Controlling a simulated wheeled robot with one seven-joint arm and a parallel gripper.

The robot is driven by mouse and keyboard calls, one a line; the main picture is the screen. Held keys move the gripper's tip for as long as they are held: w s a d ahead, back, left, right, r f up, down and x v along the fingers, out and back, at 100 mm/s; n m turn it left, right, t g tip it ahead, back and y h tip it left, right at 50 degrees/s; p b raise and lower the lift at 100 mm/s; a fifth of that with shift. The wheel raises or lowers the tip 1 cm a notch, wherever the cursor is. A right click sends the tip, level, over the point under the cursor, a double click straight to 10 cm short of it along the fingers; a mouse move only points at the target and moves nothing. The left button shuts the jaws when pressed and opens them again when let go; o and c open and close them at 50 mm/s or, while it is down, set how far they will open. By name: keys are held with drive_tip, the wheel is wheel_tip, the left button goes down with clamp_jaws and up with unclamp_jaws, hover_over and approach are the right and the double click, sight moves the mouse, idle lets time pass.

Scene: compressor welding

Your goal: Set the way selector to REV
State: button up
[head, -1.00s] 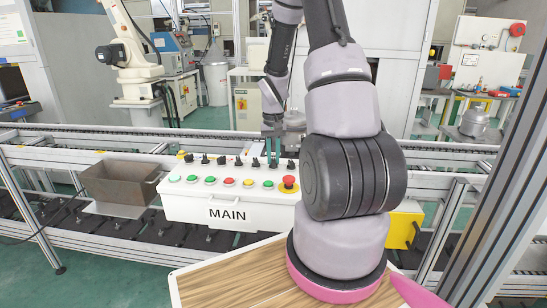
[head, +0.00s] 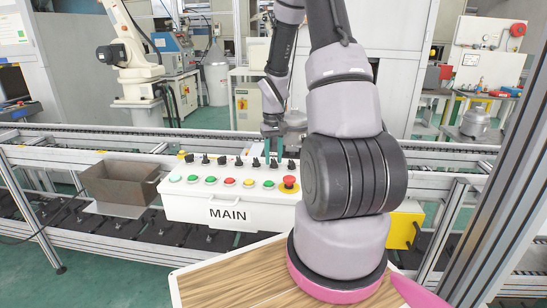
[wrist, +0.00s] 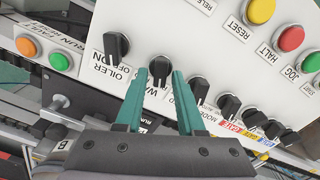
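The way selector (wrist: 160,69) is a black rotary knob on the white panel. In the wrist view its label, starting "WA", is partly hidden by my left finger. My gripper (wrist: 160,74) is open, with its two teal fingertips on either side of this knob. I cannot tell whether either finger touches it. The REV mark is not readable, so the knob's setting cannot be told. In the head view, my gripper (head: 273,160) points down at the back row of knobs near the right end of the MAIN panel (head: 227,214).
The oiler knob (wrist: 116,45) and the mode knob (wrist: 199,89) stand close on either side. Several more black knobs continue beyond. A front row of coloured buttons includes a red emergency stop (head: 289,182). A brown bin (head: 119,187) stands left of the panel.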

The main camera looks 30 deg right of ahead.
idle(0.3)
wheel_tip(320, 180, up, 11)
idle(0.5)
idle(0.5)
wheel_tip(320, 180, up, 9)
drive_tip(key=t, duration=0.2)
hover_over(273, 159)
drive_tip(key=s+a, duration=0.4)
drive_tip(key=s+a+r+m+t, duration=0.1)
drive_tip(key=s+a+r, duration=0.2)
drive_tip(key=s+r, duration=0.15)
drive_tip(key=s+a+r+t+y, duration=0.1)
drive_tip(key=s+a+r+t, duration=0.1)
drive_tip(key=s, duration=0.4)
drive_tip(key=s+a+r+m+t+y, duration=0.1)
drive_tip(key=s+a+r+t, duration=0.1)
drive_tip(key=s+a+r, duration=0.2)
wheel_tip(273, 159, up, 3)
drive_tip(key=shift+s+a+f, duration=0.2)
drive_tip(key=shift+s+a, duration=0.1)
drive_tip(key=shift+s, duration=0.7)
